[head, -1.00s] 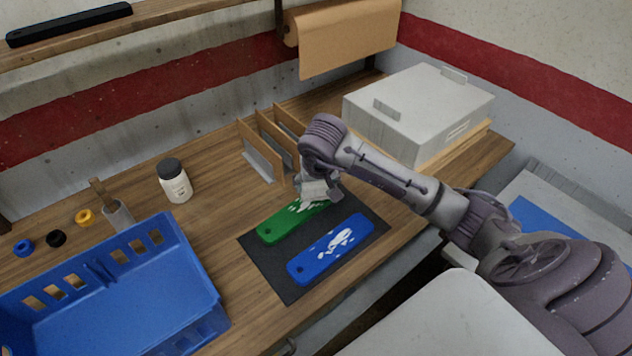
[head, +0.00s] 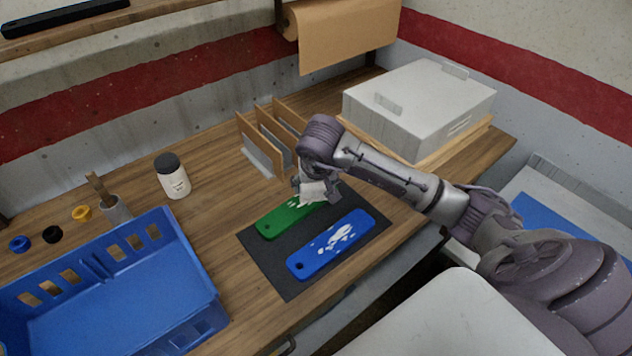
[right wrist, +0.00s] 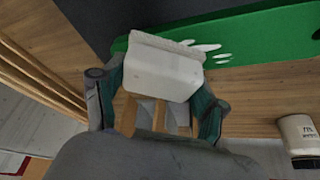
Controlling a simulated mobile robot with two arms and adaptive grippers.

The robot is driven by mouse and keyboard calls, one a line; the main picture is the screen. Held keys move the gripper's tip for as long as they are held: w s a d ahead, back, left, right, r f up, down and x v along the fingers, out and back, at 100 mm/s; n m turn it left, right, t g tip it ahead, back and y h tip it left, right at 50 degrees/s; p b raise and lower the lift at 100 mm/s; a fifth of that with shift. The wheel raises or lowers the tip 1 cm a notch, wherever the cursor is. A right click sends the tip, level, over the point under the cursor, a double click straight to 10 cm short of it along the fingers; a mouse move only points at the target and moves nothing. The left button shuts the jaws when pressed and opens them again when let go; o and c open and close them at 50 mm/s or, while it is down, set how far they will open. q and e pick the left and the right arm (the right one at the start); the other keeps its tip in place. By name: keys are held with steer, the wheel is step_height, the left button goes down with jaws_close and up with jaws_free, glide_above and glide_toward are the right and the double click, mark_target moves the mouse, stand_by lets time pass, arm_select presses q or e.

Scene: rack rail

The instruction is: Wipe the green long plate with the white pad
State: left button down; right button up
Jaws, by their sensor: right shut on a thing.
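The green long plate (head: 280,217) lies on a dark mat (head: 262,262) on the bench, with white smears toward its right end. It also shows in the right wrist view (right wrist: 265,38), where white streaks lie beside the pad. My right gripper (head: 312,192) is shut on the white pad (right wrist: 163,70), at the right end of the plate. The pad's edge is at the plate; the gripper and pad hide that end in the head view, and I cannot tell whether they touch. My left gripper is not in view.
A blue plate (head: 330,246) with white smears lies beside the green one. Wooden dividers (head: 268,138) stand just behind. A white jar (head: 174,178), a blue crate (head: 110,290) and a grey box (head: 420,105) stand around the mat.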

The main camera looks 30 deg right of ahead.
mark_target(305, 190)
steer(key=shift+s+a+r, duration=0.1)
steer(key=shift+s+a, duration=0.1)
steer(key=shift+a, duration=1.35)
steer(key=shift+s+a, duration=0.15)
steer(key=shift+a, duration=0.75)
steer(key=shift+s+a, duration=0.15)
steer(key=shift+a, duration=0.75)
steer(key=shift+f+b, duration=0.25)
steer(key=shift+b, duration=0.2)
steer(key=shift+w+d+r+b, duration=0.15)
steer(key=shift+d+b, duration=0.2)
steer(key=shift+d, duration=0.6)
steer(key=shift+w+d+f+b, duration=0.1)
steer(key=shift+d+b, duration=0.2)
steer(key=shift+d, duration=0.6)
steer(key=shift+w+d+b, duration=0.15)
steer(key=shift+d+b, duration=0.25)
steer(key=shift+d, duration=0.5)
steer(key=shift+w+d+b, duration=0.1)
steer(key=shift+d+b, duration=0.3)
steer(key=shift+d, duration=0.5)
steer(key=shift+r, duration=0.1)
step_height(305, 190, up, 6)
steer(key=p, duration=0.3)
steer(key=shift+f+p, duration=0.2)
steer(key=shift+p, duration=0.1)
steer(key=shift+r, duration=0.2)
